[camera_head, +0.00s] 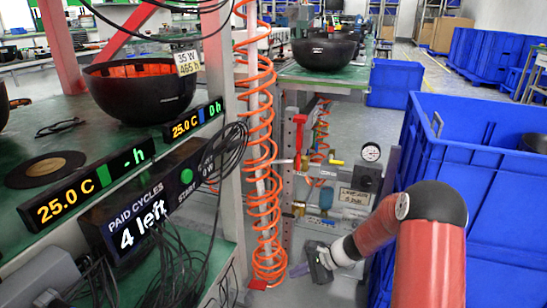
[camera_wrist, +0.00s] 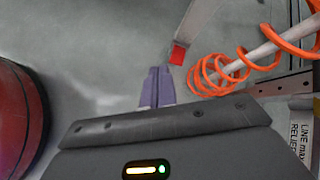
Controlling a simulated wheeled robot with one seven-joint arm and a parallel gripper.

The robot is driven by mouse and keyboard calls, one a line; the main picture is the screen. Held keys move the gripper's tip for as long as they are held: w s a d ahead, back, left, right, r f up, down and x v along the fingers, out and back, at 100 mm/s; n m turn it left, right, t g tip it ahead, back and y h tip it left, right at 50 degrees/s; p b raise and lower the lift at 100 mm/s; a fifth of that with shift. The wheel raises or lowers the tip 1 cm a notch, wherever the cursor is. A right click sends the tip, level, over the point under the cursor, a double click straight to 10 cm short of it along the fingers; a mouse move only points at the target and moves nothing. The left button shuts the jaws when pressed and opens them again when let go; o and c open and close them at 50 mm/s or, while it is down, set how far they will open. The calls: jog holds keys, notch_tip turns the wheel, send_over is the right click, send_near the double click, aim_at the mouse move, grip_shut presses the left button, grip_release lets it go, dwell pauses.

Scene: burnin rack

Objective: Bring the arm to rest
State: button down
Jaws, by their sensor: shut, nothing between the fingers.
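My gripper (camera_head: 297,271) hangs low in front of the rack, at the end of my red arm, to the right of the orange coiled hose (camera_head: 263,150). In the wrist view its two purple fingers (camera_wrist: 157,85) lie together, shut, with nothing between them. They point at bare grey floor. The orange hose also shows in the wrist view (camera_wrist: 222,75), right of the fingertips and apart from them. A red tip on a grey post stands just beyond the fingers.
A green bench (camera_head: 75,105) on the left holds a black bowl (camera_head: 140,90), displays reading 25.0 C and a "4 left" panel (camera_head: 140,225). A gauge panel (camera_head: 345,185) stands behind my gripper. A large blue bin (camera_head: 460,150) is close on the right. Cables hang by the bench.

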jog(key=s+d+r+n+h+p, duration=0.1)
jog(key=s+r+n+h, duration=0.25)
jog(key=s+r, duration=0.55)
jog(key=s+d+r+n+h+p, duration=0.15)
jog(key=s+r+n, duration=0.3)
jog(key=r, duration=0.85)
jog(key=s+d+r+n+t+h+p, duration=0.1)
jog(key=s+d+r+n+t+h, duration=0.1)
jog(key=s+r, duration=0.3)
jog(key=s+d+r+n+t+h+p, duration=0.2)
jog(key=s+r, duration=0.4)
jog(key=s, duration=0.4)
jog(key=shift+d+n+h, duration=0.3)
jog(key=shift+d+n, duration=0.45)
jog(key=shift+n, duration=0.55)
jog(key=shift+s, duration=0.1)
